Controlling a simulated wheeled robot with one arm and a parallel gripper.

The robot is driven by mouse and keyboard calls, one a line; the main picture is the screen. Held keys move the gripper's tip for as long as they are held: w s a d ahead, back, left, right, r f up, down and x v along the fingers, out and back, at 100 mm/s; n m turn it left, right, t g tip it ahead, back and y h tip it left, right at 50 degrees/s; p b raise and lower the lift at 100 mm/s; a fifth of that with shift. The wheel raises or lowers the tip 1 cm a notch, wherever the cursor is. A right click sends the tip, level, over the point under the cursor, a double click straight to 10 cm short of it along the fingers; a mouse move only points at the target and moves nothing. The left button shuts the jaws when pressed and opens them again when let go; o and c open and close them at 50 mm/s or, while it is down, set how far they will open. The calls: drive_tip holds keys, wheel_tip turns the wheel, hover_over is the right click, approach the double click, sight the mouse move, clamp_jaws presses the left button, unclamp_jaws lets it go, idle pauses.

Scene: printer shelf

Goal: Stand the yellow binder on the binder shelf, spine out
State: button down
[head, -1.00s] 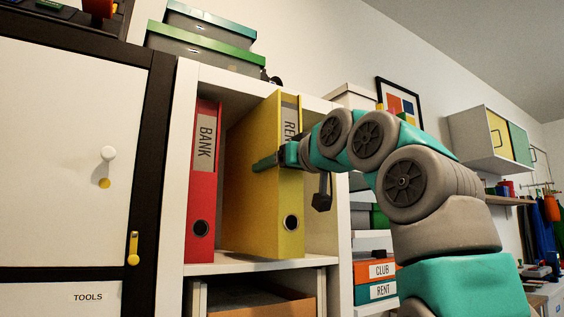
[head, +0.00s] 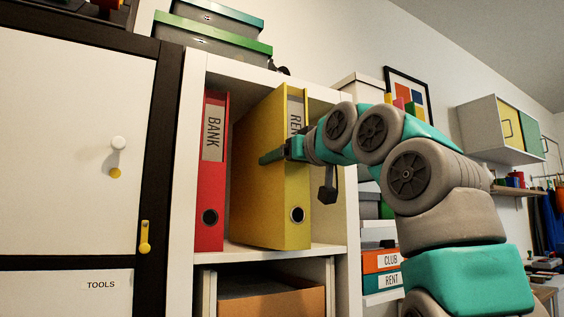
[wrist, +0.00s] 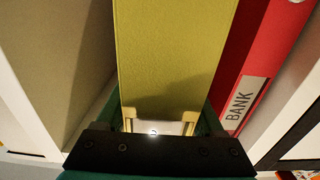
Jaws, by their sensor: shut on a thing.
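The yellow binder (head: 262,170) is upright in the upper compartment of the white binder shelf (head: 183,190), to the right of the red BANK binder (head: 211,180). Its spine, with a RENT-like label partly covered and a finger hole, faces out. Its bottom is at the shelf board; I cannot tell whether it touches. My gripper (head: 288,152) is shut on the yellow binder around the spine, one finger on each side. In the wrist view the binder (wrist: 168,50) runs between the fingers of my gripper (wrist: 160,122), and the red binder (wrist: 258,60) is alongside.
Free room shows in the compartment right of the yellow binder. Boxes (head: 210,38) stand on top of the shelf. A dark-framed cabinet (head: 75,140) with a TOOLS label is at left. An open bin (head: 270,300) sits below.

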drive_tip(key=shift+f, duration=0.1)
unclamp_jaws()
idle(0.3)
drive_tip(key=b+v, duration=0.3)
drive_tip(key=v, duration=0.4)
drive_tip(key=shift+s+d, duration=0.2)
drive_tip(key=shift+s, duration=0.15)
